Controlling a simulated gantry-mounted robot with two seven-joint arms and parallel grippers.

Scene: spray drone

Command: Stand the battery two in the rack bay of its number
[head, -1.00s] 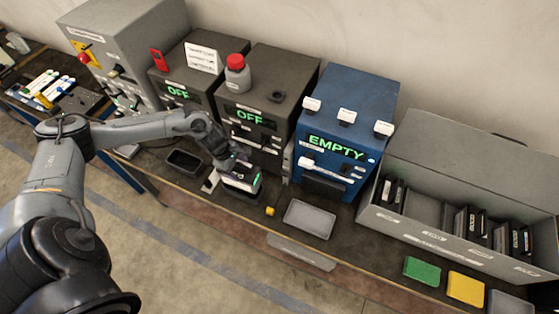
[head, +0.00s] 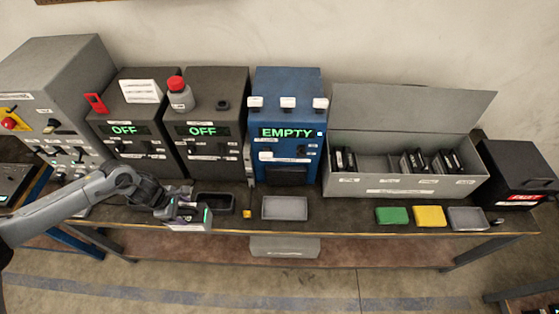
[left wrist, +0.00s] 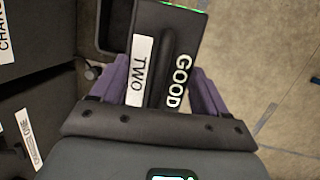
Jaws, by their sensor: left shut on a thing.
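My left gripper (head: 178,210) is shut on a dark battery (head: 192,218), held near the table's front edge before the two OFF units. In the left wrist view the battery (left wrist: 192,28) lies between the purple fingers (left wrist: 165,88), with labels reading TWO and GOOD and a green glow at its end. The grey rack (head: 400,189) stands right of the blue unit, its lid raised. It holds several black batteries, with empty room between them. Its bay labels are too small to read. My right gripper is out of view.
A black tray (head: 229,211) lies just right of the held battery. The blue unit (head: 287,90) reads EMPTY. A dark box (head: 515,165) stands beyond the rack.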

